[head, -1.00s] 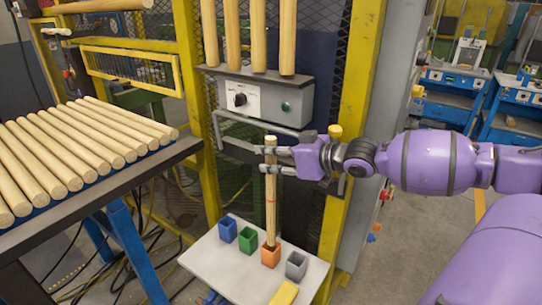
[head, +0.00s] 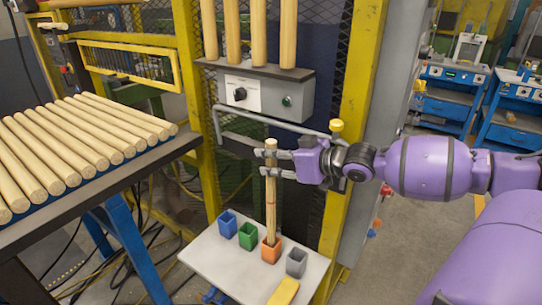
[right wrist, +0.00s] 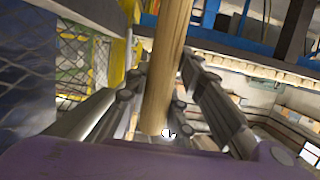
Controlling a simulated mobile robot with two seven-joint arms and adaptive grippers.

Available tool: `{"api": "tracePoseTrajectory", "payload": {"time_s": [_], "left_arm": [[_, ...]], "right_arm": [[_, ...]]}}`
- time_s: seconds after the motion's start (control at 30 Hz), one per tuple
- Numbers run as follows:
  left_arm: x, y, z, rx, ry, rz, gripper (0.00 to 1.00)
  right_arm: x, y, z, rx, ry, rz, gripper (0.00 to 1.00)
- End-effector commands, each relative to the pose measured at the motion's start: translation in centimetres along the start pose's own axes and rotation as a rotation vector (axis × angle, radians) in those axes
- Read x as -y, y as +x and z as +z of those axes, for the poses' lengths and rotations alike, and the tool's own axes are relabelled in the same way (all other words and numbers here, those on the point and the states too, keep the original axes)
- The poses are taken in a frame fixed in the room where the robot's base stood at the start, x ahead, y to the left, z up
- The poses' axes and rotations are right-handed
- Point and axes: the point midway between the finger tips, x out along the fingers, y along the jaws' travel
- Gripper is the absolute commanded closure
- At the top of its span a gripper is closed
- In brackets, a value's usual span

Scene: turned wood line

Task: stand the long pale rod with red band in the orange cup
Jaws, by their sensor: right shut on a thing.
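The long pale rod with a faint red band (head: 271,200) stands nearly upright, and its lower end is at the mouth of the orange cup (head: 270,253), seemingly inside it. How deep it reaches is hidden by the cup's wall. My right gripper (head: 266,163) is shut on the rod near its top, with the fingers coming in from the right. The right wrist view shows the rod (right wrist: 166,70) between the fingers. My left gripper is not in view.
A grey control box (head: 264,95) is behind the gripper. Several plain rods lie on a rack (head: 80,145) at left.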

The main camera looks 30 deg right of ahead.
Motion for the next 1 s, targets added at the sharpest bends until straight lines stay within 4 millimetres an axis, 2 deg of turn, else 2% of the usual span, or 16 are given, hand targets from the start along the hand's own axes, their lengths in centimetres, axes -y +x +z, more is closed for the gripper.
{"api": "tracePoseTrajectory", "payload": {"time_s": [1.0], "left_arm": [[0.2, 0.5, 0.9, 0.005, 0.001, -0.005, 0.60]], "right_arm": [[-0.1, 1.2, 3.9, -0.002, 0.001, 0.001, 1.00]]}}
